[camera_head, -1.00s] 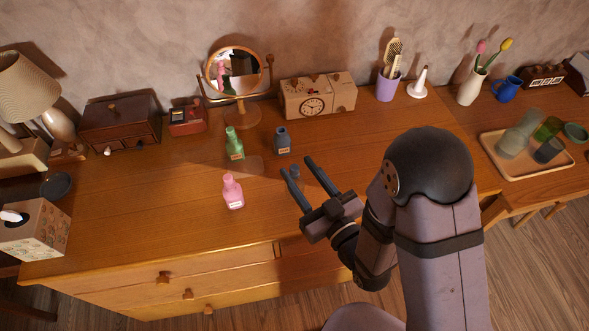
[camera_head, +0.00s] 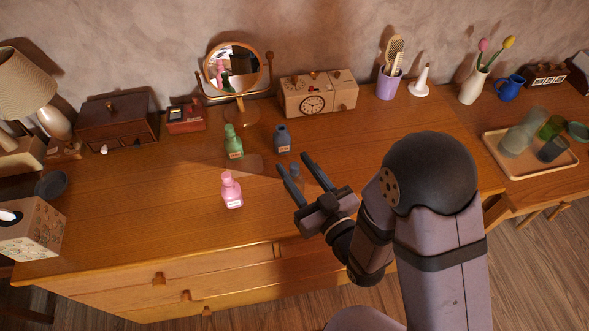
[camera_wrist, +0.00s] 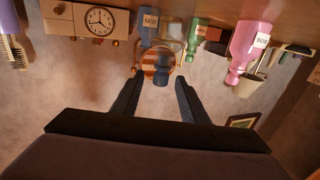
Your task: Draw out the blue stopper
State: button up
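A dark blue bottle (camera_head: 282,140), a green bottle (camera_head: 233,145) and a pink bottle (camera_head: 231,192) stand nearby. A round mirror (camera_head: 233,68) and a wooden clock box (camera_head: 318,94) stand behind. The left front of the dresser top (camera_head: 130,215) is clear.

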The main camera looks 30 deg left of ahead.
jog(key=shift+p+x, duration=1.05)
jog(key=shift+x, duration=1.55)
grip_shut()
